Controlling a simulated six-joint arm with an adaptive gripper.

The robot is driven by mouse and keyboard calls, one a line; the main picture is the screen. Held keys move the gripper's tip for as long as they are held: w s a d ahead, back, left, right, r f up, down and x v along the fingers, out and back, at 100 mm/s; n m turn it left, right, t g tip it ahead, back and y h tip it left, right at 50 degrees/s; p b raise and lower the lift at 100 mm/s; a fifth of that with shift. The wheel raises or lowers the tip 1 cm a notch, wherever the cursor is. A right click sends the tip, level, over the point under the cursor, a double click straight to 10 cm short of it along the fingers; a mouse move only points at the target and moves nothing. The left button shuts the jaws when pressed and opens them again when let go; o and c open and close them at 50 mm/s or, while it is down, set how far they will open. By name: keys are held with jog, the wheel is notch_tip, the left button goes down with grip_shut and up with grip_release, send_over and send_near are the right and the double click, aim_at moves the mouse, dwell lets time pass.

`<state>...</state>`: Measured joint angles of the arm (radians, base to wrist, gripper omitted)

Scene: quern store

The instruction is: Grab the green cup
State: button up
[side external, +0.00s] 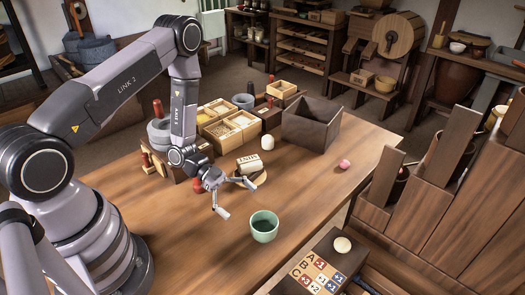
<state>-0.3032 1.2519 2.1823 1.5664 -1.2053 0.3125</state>
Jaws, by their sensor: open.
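The green cup (264,227) stands upright on the wooden table (185,255), near the middle of the side external view. It looks empty, with a dark inside. My gripper (238,199) is open and empty, with its two fingers spread apart. It is above and to the left of the cup in the picture, and it appears apart from the cup.
Behind my gripper are a small labelled sack (249,164), a white rounded object (267,142) and a divided wooden tray (232,129). A dark open box (311,123) stands farther back. A pink ball (344,165) lies right. A lettered board (317,272) is at front right.

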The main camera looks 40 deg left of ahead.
aim_at(275, 231)
jog(key=x, duration=0.7)
jog(key=shift+s, duration=0.1)
jog(key=c, duration=1.3)
